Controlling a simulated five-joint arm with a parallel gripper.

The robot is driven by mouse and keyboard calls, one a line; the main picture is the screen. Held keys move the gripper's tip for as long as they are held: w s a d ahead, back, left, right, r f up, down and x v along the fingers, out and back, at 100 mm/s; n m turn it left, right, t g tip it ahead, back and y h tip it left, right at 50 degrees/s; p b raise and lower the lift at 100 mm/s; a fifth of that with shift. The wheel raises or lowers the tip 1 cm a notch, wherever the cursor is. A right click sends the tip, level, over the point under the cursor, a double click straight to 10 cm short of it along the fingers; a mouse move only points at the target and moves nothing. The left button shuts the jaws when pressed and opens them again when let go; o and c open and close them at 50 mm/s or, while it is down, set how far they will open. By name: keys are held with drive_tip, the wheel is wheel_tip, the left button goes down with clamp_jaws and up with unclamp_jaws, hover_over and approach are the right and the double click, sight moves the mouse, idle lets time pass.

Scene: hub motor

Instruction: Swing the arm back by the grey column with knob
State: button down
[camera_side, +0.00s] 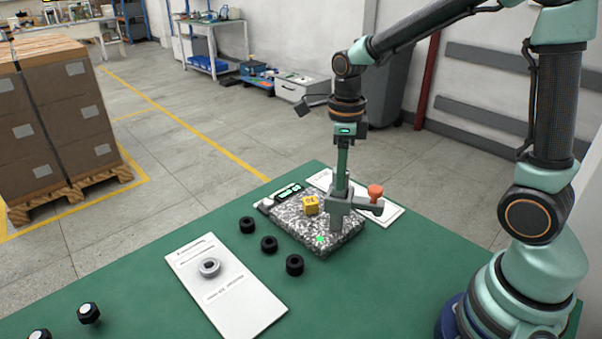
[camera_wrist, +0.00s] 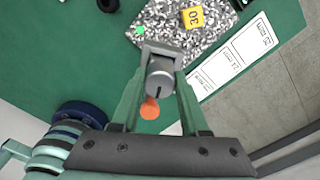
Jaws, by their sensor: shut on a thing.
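My gripper (camera_side: 341,190) points straight down and is shut on the top of the column. In the wrist view my gripper (camera_wrist: 160,62) has its fingers on either side of the grey column (camera_wrist: 160,78), with the orange knob (camera_wrist: 150,108) just below it. The fingers hide part of the column. A yellow block (camera_side: 311,205) marked 30 sits on the plate, left of the column.
A green mark (camera_side: 319,239) lies on the plate's front. Several black rings (camera_side: 269,244) lie left of it. A white printed sheet (camera_side: 393,214) lies behind the column.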

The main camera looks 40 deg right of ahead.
drive_tip(key=shift+r, duration=0.1)
drive_tip(key=shift+c, duration=2)
unclamp_jaws()
wheel_tip(320, 180, up, 12)
